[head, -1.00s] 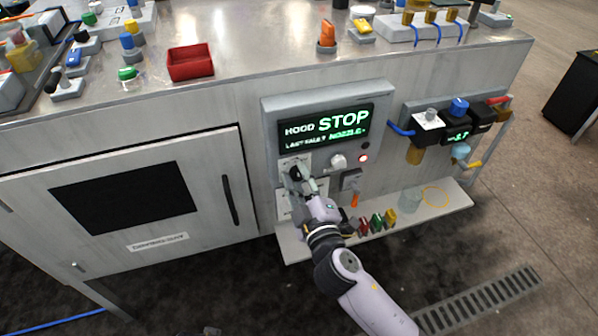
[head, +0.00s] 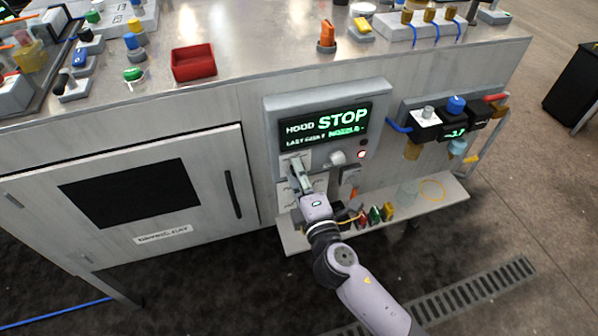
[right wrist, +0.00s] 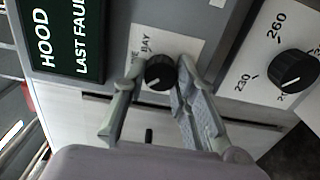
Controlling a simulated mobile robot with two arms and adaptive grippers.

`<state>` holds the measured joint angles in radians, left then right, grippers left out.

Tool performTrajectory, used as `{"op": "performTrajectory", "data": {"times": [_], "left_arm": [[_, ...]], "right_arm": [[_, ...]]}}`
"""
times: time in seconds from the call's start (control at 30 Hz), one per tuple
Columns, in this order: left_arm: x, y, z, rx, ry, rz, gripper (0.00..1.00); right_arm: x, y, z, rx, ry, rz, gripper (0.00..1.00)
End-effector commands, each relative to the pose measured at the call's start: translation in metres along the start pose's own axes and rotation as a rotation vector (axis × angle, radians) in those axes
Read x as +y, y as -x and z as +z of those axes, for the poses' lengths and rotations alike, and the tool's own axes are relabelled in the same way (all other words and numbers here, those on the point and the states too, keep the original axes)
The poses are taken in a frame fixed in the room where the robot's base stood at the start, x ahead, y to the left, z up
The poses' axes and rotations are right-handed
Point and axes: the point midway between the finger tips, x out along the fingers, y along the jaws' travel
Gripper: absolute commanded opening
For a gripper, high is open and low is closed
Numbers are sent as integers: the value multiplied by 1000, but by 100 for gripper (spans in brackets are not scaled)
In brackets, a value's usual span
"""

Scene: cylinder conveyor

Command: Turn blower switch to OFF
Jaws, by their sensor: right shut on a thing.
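A grey control panel (head: 378,105) on the cabinet front has a display (head: 325,127) reading "HOOD STOP". Below the display, my right gripper (head: 298,170) covers most of a plate at the panel's left. In the right wrist view my right gripper (right wrist: 155,92) has its fingers on either side of a round black knob (right wrist: 159,72), shut on it. A white pointer line shows on the knob, and its partly hidden label includes "BAY". Which label position the pointer marks is unclear. My left gripper is not in view.
A second black dial (right wrist: 292,69) with "230" and "260" marks sits beside the held knob. A white knob (head: 338,158) and a lit red lamp (head: 361,154) are to the right. A shelf (head: 440,194) with small coloured parts juts out below.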

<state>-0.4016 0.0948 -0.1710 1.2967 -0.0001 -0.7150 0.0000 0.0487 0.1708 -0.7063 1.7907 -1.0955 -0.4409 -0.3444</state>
Motion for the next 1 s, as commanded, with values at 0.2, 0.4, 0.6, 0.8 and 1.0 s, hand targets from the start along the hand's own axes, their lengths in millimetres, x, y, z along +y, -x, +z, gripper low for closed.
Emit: {"op": "performTrajectory", "data": {"times": [0.2, 0.4, 0.6, 0.8, 1.0], "left_arm": [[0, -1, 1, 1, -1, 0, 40], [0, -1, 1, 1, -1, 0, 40], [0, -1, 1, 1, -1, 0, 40], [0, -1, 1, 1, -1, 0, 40], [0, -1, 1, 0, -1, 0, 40]], "right_arm": [[0, 0, -1, 2, 16, 1, 0], [0, 0, -1, 2, 16, 1, 0], [0, 0, -1, 2, 15, 1, 34], [0, 0, 0, 1, 14, 1, 46], [0, 0, 0, 1, 14, 0, 46]]}}
